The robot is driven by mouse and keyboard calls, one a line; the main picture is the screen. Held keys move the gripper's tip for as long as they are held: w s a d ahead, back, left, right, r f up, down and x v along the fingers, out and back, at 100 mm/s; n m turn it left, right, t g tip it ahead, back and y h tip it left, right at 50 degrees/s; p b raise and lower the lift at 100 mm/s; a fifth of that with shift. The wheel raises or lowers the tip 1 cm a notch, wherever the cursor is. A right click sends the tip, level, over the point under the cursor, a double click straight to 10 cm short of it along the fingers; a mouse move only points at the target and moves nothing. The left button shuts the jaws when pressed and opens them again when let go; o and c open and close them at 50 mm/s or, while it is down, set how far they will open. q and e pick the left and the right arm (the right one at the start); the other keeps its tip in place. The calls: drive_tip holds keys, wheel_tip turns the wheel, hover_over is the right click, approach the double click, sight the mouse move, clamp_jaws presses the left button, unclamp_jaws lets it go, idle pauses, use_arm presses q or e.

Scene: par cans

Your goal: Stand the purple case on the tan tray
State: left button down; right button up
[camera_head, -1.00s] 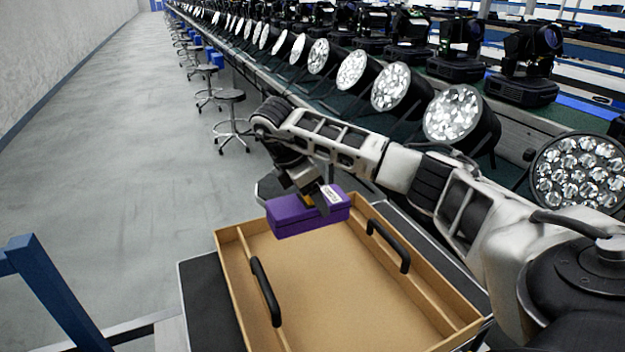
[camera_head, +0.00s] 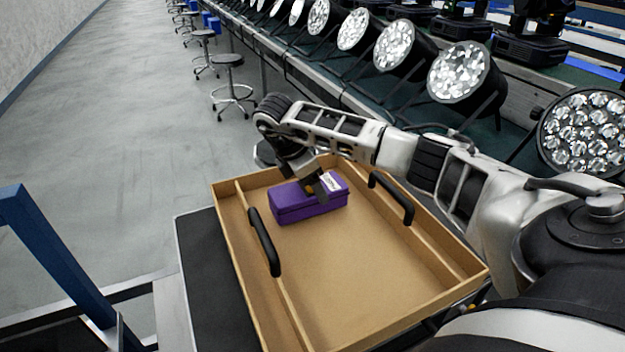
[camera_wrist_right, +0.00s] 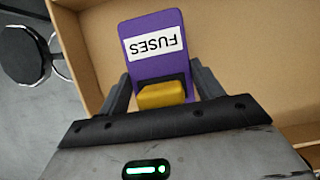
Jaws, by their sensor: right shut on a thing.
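The purple case (camera_head: 300,206) has a white label reading FUSES and a yellow latch or handle. In the head view it is within the walls of the tan tray (camera_head: 360,290), toward its far end, with its long side roughly level. Whether its underside touches the tray floor I cannot tell. My right gripper (camera_head: 316,192) is shut on the purple case from above. In the right wrist view the fingers (camera_wrist_right: 160,88) sit on either side of the yellow part, and the case (camera_wrist_right: 152,30) extends beyond them. My left gripper is not in view.
The tray has two black handles (camera_head: 264,242) (camera_head: 391,197) and rests on a dark cart top (camera_head: 208,270). Stage lights (camera_head: 465,72) line a bench to the right. Stools (camera_head: 229,85) stand on the floor beyond. The tray's near middle is bare.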

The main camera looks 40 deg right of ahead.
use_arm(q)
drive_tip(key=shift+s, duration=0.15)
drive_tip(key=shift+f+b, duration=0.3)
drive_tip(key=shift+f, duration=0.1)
use_arm(e)
drive_tip(key=shift+f, duration=0.5)
drive_tip(key=shift+r, duration=0.1)
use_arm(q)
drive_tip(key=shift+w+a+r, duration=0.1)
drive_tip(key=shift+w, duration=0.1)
use_arm(e)
drive_tip(key=o, duration=1.6)
drive_tip(key=shift+o, duration=0.2)
use_arm(q)
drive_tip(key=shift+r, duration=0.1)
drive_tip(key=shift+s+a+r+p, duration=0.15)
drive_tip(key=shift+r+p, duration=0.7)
drive_tip(key=shift+p, duration=0.85)
use_arm(e)
drive_tip(key=v, duration=1.5)
drive_tip(key=shift+r, duration=0.4)
